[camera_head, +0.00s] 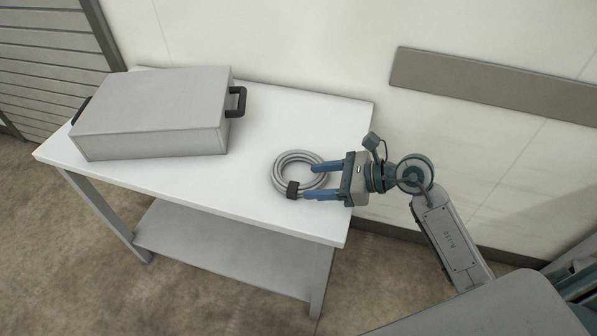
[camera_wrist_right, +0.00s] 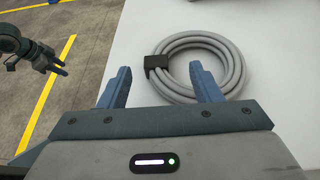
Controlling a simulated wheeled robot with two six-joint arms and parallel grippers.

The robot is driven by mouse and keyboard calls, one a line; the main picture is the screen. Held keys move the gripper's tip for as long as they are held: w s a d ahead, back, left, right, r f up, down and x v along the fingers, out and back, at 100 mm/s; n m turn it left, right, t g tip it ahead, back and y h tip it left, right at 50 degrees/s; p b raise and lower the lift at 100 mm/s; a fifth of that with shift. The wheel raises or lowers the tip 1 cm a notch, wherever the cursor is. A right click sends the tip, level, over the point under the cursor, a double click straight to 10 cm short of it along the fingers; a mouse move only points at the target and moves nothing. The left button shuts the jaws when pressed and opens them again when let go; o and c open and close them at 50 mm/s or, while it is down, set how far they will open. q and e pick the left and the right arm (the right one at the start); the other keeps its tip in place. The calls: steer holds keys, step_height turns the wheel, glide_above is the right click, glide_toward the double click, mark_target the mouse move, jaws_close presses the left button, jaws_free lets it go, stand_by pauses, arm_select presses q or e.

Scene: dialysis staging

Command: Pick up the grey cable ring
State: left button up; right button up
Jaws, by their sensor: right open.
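The grey cable ring (camera_head: 279,170) lies coiled flat on the white table, right of the case, with a black strap (camera_head: 292,190) around its near side. It also shows in the right wrist view (camera_wrist_right: 205,41). My right gripper (camera_head: 310,181) is open, with its blue fingers reaching in from the right over the ring's right side. In the right wrist view, one finger overlaps the coils and the other is left of the ring; the strap shows between and beyond the fingertips. Nothing is held. My left gripper (camera_wrist_right: 57,69) shows small at the left of that view; its jaw state is unclear.
A grey case (camera_head: 155,105) with dark handles sits on the left of the white table (camera_head: 250,115). A lower shelf (camera_head: 220,250) is empty. The wall, with a grey rail (camera_head: 490,85), stands behind. The tabletop around the ring is clear.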

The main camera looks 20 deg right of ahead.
mark_target(296, 187)
steer(key=shift+w+a+f, duration=0.15)
steer(key=shift+a+f, duration=0.15)
steer(key=shift+a, duration=0.1)
steer(key=x, duration=0.2)
steer(key=shift+a+f+p, duration=0.35)
arm_select(q)
steer(key=shift+x, duration=1.35)
arm_select(e)
steer(key=shift+w+a+f, duration=0.3)
steer(key=shift+a+f, duration=0.05)
steer(key=shift+a, duration=0.15)
arm_select(q)
steer(key=shift+s, duration=0.1)
steer(key=shift+s, duration=0.3)
arm_select(e)
steer(key=c, duration=1.2)
